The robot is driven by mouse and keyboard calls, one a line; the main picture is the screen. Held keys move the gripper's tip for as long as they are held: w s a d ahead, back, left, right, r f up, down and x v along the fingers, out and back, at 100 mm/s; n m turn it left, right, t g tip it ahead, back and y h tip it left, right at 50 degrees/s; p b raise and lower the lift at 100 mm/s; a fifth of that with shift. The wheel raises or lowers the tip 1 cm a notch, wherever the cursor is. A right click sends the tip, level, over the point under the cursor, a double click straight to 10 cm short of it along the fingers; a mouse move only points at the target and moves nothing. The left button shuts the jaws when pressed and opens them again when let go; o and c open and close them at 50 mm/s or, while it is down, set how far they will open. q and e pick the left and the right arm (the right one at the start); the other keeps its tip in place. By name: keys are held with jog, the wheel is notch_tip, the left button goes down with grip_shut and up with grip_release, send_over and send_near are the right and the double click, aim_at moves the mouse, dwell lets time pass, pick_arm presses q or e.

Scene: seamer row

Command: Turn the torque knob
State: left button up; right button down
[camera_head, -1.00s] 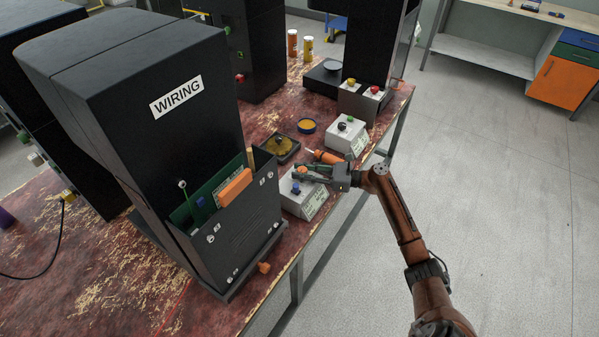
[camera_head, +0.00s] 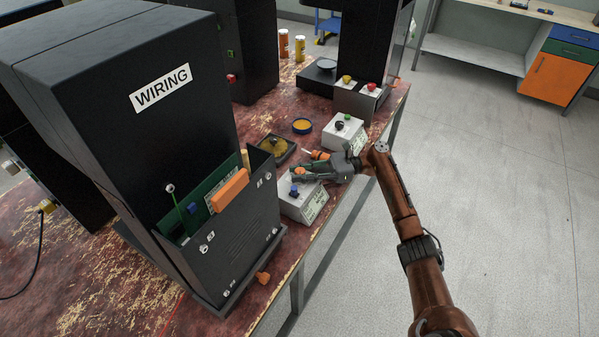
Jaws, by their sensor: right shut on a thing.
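A white control box (camera_head: 298,205) stands at the table's right edge, beside the machine marked WIRING. It carries a blue knob (camera_head: 294,190) and, further back, an orange knob (camera_head: 299,171). Its front label is too small to read, so I cannot tell which knob is the torque knob by name. My right gripper (camera_head: 301,173) reaches in from the right over this box. Its fingers are shut around the orange knob, partly covering it. The blue knob stands free just in front of the fingers. My left gripper is not in view.
A second white box (camera_head: 342,133) with a dark knob and a green button stands behind. A grey box (camera_head: 358,101) has yellow and red buttons. An orange-handled tool (camera_head: 318,155) lies behind my gripper. The black WIRING machine (camera_head: 130,130) fills the left. Open floor lies right.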

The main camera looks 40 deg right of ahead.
jog(key=shift+w+d+r, duration=0.1)
jog(key=shift+d+r, duration=0.05)
jog(key=shift+d, duration=0.15)
jog(key=c, duration=2.1)
grip_release()
jog(key=o, duration=0.4)
jog(key=shift+c, duration=0.2)
jog(key=shift+o, duration=0.8)
jog(key=shift+a, duration=0.15)
jog(key=v, duration=1.2)
jog(key=shift+f, duration=0.2)
